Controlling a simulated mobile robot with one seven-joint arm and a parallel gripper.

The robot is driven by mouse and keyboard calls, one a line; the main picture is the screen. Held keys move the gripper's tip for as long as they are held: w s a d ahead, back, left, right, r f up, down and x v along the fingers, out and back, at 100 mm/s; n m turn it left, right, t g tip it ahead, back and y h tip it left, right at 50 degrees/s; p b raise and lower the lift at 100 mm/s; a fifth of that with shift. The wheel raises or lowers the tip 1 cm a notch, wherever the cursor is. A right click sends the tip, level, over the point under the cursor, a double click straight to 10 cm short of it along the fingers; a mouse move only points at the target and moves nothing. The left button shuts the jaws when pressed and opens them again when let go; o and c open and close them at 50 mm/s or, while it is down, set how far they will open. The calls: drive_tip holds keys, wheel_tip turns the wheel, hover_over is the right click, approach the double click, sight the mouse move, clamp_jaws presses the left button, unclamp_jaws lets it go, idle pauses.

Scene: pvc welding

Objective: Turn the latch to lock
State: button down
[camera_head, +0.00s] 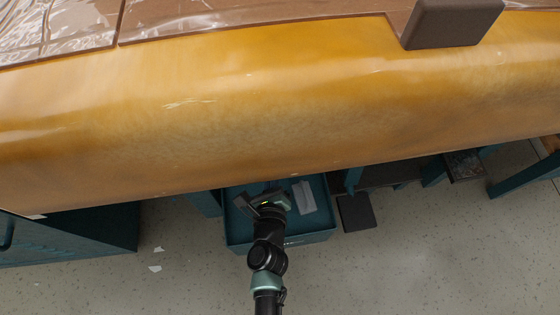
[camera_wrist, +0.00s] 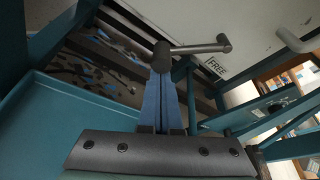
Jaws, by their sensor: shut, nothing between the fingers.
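The latch (camera_wrist: 195,48) shows in the wrist view as a dark metal lever. One thick end sits just beyond my fingertips, and its bar runs right to a rounded knob. It is mounted by a pale panel (camera_wrist: 258,28) with a label (camera_wrist: 216,67) reading "FREE". My gripper (camera_wrist: 162,75) has its two blue fingers shut together and empty, pointing up at the latch's left end. I cannot tell whether the tips touch it. In the head view my gripper (camera_head: 266,207) is over a teal tray, and the latch is not discernible there.
The teal tray (camera_head: 283,241) lies under my gripper, below the large glossy amber machine body (camera_head: 270,110). A teal cabinet (camera_head: 75,235) stands at left. Teal legs (camera_head: 525,173) are at right. A pale handle (camera_wrist: 293,40) is at the wrist view's right. The floor in front is open.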

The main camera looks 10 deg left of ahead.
drive_tip(key=s+a+r+m+g+y+p, duration=0.1)
drive_tip(key=a+r+m+y+p, duration=0.2)
drive_tip(key=r+m+p, duration=0.2)
drive_tip(key=shift+r+m+g+y+p, duration=0.2)
drive_tip(key=shift+m+g+y+p, duration=0.15)
drive_tip(key=shift+m+p, duration=0.55)
drive_tip(key=shift+a, duration=0.1)
drive_tip(key=shift+w, duration=0.1)
wheel_tip(320, 180, down, 4)
drive_tip(key=f+b, duration=0.1)
drive_tip(key=b, duration=0.3)
drive_tip(key=a+p+v, duration=0.1)
drive_tip(key=p+v, duration=0.3)
drive_tip(key=v, duration=0.6)
drive_tip(key=shift+s+r, duration=0.35)
